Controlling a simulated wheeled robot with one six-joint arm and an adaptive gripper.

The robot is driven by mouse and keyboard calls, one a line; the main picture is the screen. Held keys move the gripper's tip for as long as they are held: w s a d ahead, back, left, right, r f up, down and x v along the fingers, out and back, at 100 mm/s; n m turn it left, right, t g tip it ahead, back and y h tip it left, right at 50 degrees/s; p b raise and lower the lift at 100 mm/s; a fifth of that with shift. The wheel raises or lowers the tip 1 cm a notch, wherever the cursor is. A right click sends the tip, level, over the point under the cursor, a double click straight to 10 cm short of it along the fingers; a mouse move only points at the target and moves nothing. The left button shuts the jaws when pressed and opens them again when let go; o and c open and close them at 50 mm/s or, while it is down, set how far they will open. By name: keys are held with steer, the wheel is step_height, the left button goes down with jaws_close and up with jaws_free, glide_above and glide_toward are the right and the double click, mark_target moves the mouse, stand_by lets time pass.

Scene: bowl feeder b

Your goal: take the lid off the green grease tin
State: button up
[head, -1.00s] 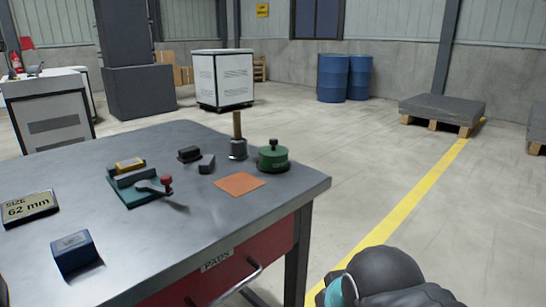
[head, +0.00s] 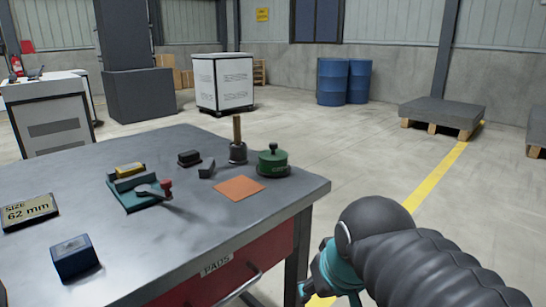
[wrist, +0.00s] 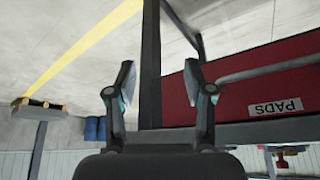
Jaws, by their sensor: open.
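The green grease tin (head: 273,164) stands upright near the right corner of the grey metal table in the head view. Its lid (head: 273,153) is on top and carries a dark round knob. My gripper (wrist: 160,85) is open and empty in the wrist view, its two fingers spread wide. My gripper is beside the table's right front, lower than the tabletop and apart from the tin. In the head view my arm hides most of the gripper. The tin is not clearly visible in the wrist view.
An orange square pad (head: 239,188) lies just left of the tin. A brush with an upright wooden handle (head: 237,140) stands behind it. The red drawer (head: 226,262) labelled PADS, with its bar handle, faces my gripper.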

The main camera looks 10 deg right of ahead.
steer(key=w+r+g, duration=0.1)
steer(key=w+r, duration=1.5)
steer(key=r, duration=0.4)
step_height(320, 180, up, 7)
steer(key=n+g+p, duration=0.1)
steer(key=n, duration=0.1)
glide_above(273, 144)
steer(key=s, duration=0.3)
steer(key=shift+y, duration=0.3)
steer(key=x, duration=0.2)
steer(key=b+x, duration=0.1)
steer(key=x, duration=0.5)
steer(key=shift+s+d+f, duration=0.1)
steer(key=shift+s+f, duration=0.1)
steer(key=shift+f, duration=0.05)
steer(key=shift+d+b+x, duration=0.15)
steer(key=shift+b+x, duration=0.45)
steer(key=shift+x, duration=0.75)
steer(key=shift+d+b+x, duration=0.15)
steer(key=shift+b+x, duration=0.4)
steer(key=shift+x, duration=0.75)
steer(key=shift+s, duration=0.1)
jaws_close()
